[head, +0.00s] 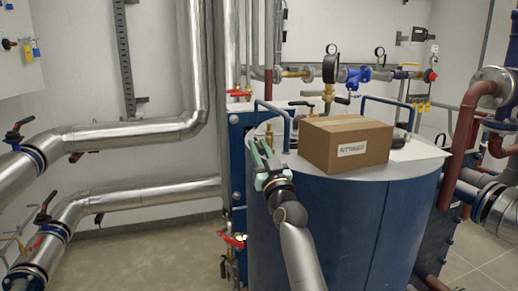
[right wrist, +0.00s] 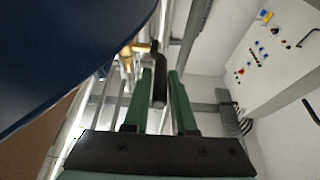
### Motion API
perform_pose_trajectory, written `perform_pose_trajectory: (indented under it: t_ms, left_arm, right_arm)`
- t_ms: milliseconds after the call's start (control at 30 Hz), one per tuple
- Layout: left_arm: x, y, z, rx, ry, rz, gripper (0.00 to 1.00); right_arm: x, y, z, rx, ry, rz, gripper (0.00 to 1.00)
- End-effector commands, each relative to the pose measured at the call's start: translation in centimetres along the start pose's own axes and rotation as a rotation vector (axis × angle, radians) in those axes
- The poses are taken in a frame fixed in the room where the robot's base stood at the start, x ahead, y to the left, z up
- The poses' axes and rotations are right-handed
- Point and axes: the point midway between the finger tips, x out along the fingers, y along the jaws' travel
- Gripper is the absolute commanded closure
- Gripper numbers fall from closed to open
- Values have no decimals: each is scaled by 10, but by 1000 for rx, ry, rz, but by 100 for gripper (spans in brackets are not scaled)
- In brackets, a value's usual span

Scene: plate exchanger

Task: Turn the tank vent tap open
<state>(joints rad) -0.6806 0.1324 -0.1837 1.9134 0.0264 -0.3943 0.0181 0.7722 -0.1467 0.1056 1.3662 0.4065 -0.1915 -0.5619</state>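The tank vent tap shows in the right wrist view as a brass body (right wrist: 127,62) with a dark lever (right wrist: 159,88). In the head view a small brass fitting (head: 269,134) stands at the tank top's left edge, just beyond my right gripper. My right gripper (head: 257,153) is at the upper left side of the blue tank (head: 345,215). In the right wrist view its two green fingers (right wrist: 161,72) are apart, one on each side of the lever. Whether either finger touches the lever is unclear. My left gripper is not in view.
A cardboard box (head: 345,144) sits on the tank lid. Blue handrails (head: 391,101) and a pressure gauge (head: 330,66) stand around it. A blue frame (head: 237,170) with red-handled valves is left of the tank. Silver pipes (head: 120,133) run along the left wall.

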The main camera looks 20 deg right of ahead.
Motion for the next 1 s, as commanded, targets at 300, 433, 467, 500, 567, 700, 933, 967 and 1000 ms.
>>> perform_pose_trajectory:
  t_ms: [300, 433, 467, 500, 567, 700, 933, 967, 1000]
  left_arm:
    - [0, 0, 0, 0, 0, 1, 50]
    - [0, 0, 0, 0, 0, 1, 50]
    - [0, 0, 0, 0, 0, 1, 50]
    - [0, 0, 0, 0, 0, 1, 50]
    - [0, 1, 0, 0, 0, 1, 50]
    - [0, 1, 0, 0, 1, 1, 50]
    - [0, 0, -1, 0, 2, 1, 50]
    - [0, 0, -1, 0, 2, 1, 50]
    - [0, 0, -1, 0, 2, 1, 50]
  right_arm:
    - [0, 0, 0, 0, 0, 0, 100]
    - [0, 0, 0, 0, 0, 0, 100]
    - [0, 0, 0, 0, 0, 0, 100]
    - [0, 0, 0, 0, 0, 0, 100]
    - [0, 0, 0, 0, 0, 0, 100]
    - [0, 0, 0, 0, 0, 0, 100]
    - [0, 0, 0, 0, 0, 0, 100]
    - [0, 0, 0, 0, 0, 0, 100]
    - [0, 0, 0, 0, 0, 0, 100]
